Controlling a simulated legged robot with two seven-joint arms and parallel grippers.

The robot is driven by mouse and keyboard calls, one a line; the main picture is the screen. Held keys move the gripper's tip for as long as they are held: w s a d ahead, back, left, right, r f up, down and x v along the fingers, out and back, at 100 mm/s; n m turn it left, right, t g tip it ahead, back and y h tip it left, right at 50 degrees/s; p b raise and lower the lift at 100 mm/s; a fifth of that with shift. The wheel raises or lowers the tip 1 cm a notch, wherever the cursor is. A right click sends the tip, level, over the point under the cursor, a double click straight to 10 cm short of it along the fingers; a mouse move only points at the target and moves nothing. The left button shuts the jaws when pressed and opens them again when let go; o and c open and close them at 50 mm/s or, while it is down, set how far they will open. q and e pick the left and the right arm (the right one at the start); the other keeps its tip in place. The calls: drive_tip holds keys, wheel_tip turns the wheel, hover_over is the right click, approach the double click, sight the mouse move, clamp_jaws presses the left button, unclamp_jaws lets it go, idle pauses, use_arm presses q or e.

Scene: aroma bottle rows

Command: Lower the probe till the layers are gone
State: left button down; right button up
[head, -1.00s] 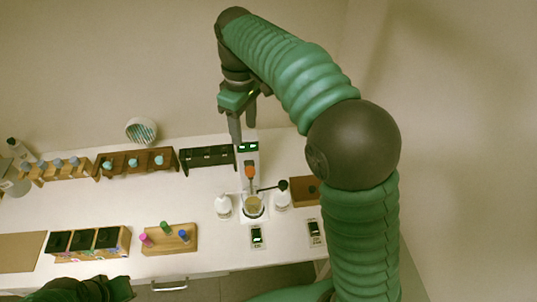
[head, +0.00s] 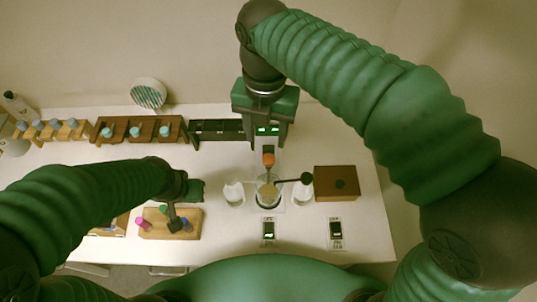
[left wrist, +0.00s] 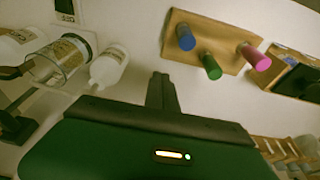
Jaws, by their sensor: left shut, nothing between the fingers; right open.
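The stand with a green-lit display (head: 268,131) is at the back middle. An orange knob (head: 268,160) is below the display, above a clear beaker (head: 268,191) with yellowish contents. A lever with a black ball (head: 305,178) sticks out to the right of the beaker. The probe tip and any layers are too small to tell. My right gripper (head: 265,125) is open and empty, above and around the display as seen from the head.
White bottles (head: 233,194) and (head: 302,191) flank the beaker. A brown box (head: 337,183) stands at right. Two switch plates (head: 268,231) and (head: 336,231) lie in front. A wooden board (left wrist: 205,42) holds blue, green and pink pegs. Racks of bottles line the back left.

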sight(268, 158)
drive_tip(key=f, duration=0.6)
drive_tip(key=d+f, duration=0.1)
drive_tip(key=f, duration=0.2)
drive_tip(key=shift+w+f, duration=0.1)
drive_tip(key=shift+w, duration=0.2)
drive_tip(key=shift+s+a+f, duration=0.1)
drive_tip(key=shift+f, duration=0.15)
drive_tip(key=shift+a, duration=0.25)
drive_tip(key=shift+f, duration=0.1)
drive_tip(key=shift+c, duration=1.3)
drive_tip(key=shift+d, duration=0.2)
drive_tip(key=c, duration=0.7)
clamp_jaws()
